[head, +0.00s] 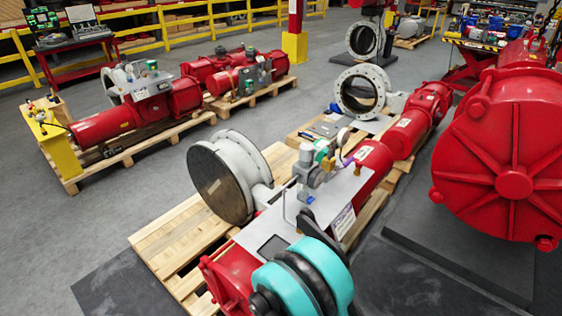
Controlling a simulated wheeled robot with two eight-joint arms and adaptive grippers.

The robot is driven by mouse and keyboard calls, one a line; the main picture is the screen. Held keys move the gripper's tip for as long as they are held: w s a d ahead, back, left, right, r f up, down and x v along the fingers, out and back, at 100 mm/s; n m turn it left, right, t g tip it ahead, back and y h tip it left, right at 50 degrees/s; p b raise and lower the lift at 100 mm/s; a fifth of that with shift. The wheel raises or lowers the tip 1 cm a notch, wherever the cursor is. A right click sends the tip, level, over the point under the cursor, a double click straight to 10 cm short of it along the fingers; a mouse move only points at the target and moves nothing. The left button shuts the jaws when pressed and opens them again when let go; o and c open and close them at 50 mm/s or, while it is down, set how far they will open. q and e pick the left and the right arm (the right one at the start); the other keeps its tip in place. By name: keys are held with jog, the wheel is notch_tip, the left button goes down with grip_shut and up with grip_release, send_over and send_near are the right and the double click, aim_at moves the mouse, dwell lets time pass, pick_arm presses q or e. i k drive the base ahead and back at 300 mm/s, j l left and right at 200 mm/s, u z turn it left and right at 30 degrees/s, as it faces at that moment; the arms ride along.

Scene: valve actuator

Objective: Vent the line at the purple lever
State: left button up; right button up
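The purple lever (348,161) is a small purple piece on the right side of a cluster of valve fittings (318,165). The cluster stands on a light grey panel (335,195) on top of a red actuator (374,158). A round gauge (343,137) is just above the lever, and a small blue handle (311,199) is lower down on the cluster. Part of my own arm, with teal and black joints, is at the bottom centre in front of the panel. I cannot make out either gripper's fingers. The lever's exact angle is too small to tell.
A large grey flanged valve (222,180) sits left of the panel on a wooden pallet (160,235). A big red ribbed housing (510,160) stands close on the right. More red actuators on pallets (110,120) lie at the left. Grey floor (50,230) is clear at far left.

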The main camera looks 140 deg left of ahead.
aim_at(336, 167)
jog(key=u, duration=4.15)
jog(key=i+l, duration=0.2)
jog(key=i+l+u, duration=0.15)
jog(key=l, duration=0.25)
jog(key=i+l, duration=0.15)
jog(key=l, duration=0.2)
jog(key=i+l+u, duration=0.1)
jog(key=l, duration=0.25)
jog(key=i+l, duration=0.25)
jog(key=i+l+u, duration=0.15)
jog(key=l, duration=0.25)
jog(key=i+l, duration=0.1)
jog(key=l, duration=0.25)
